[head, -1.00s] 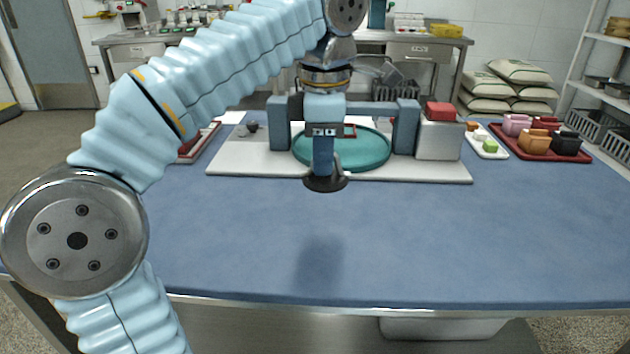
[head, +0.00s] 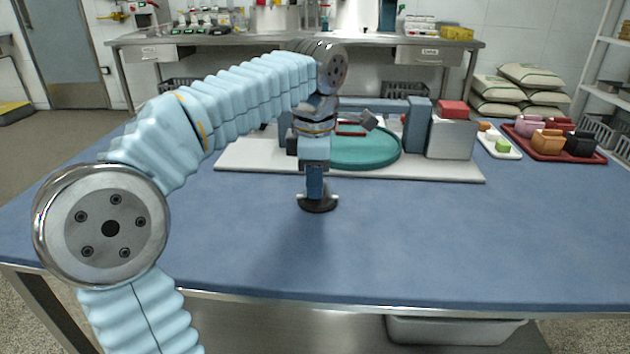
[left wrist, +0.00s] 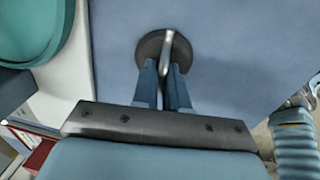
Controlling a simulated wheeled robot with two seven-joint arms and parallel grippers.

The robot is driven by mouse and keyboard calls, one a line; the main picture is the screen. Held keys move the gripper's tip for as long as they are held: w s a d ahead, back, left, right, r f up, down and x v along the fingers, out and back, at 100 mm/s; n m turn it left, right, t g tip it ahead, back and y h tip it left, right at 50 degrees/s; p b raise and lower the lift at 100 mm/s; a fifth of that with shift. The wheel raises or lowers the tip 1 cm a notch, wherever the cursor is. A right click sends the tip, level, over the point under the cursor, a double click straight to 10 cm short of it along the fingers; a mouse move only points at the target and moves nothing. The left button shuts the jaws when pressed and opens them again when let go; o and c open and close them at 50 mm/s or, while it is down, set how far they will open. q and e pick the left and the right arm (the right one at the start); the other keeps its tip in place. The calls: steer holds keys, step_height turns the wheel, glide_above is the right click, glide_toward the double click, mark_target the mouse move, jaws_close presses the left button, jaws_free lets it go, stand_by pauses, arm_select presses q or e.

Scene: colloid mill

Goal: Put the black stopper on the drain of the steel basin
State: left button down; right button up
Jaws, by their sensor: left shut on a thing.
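The black stopper (head: 317,206) is a flat dark disc with a short metal handle, seen in front of the white board. My left gripper (head: 316,193) points down and is shut on it. In the left wrist view the two blue fingertips (left wrist: 161,72) close on the handle above the stopper (left wrist: 154,50). I cannot tell whether the disc touches the blue table or hangs just above it. I cannot make out a steel basin or its drain for sure. My right gripper is not in view.
A white board (head: 425,172) carries a teal round dish (head: 365,152), partly behind my arm, and a steel box (head: 452,139). A red tray (head: 595,154) with cups stands at right. A grey tub (head: 455,330) sits below the front edge. The blue table's front is clear.

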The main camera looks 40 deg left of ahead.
arm_select(q)
steer(key=shift+f, duration=0.15)
steer(key=c, duration=1.2)
jaws_free()
steer(key=shift+o, duration=0.2)
